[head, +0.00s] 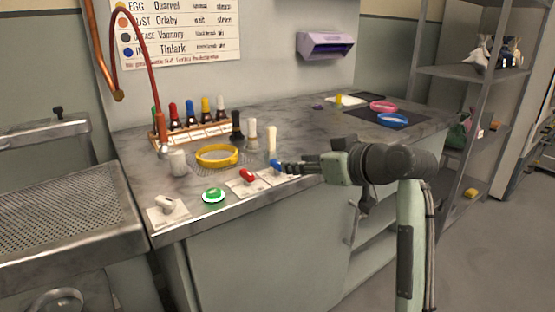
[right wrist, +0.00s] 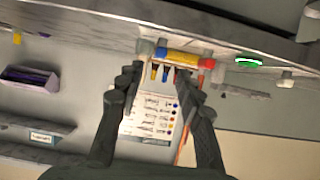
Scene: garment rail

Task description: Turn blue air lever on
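The blue lever (head: 277,164) is on a pale plate at the counter's front edge, to the right of the red lever (head: 248,176). My right gripper (head: 287,168) reaches in from the right, with its fingertips at the blue lever and partly covering its plate. In the right wrist view the two dark fingers are apart with nothing held between them. The blue lever (right wrist: 161,53) shows just beyond the gap between the fingertips. I cannot tell whether a finger touches it. My left gripper is not in view.
A green lit button (head: 213,195) and a white lever (head: 166,205) sit farther left along the counter edge. A yellow ring (head: 217,161), a white cup (head: 178,163) and a rack of coloured bottles (head: 190,132) stand behind. A cream cylinder (head: 271,139) stands close behind the blue lever.

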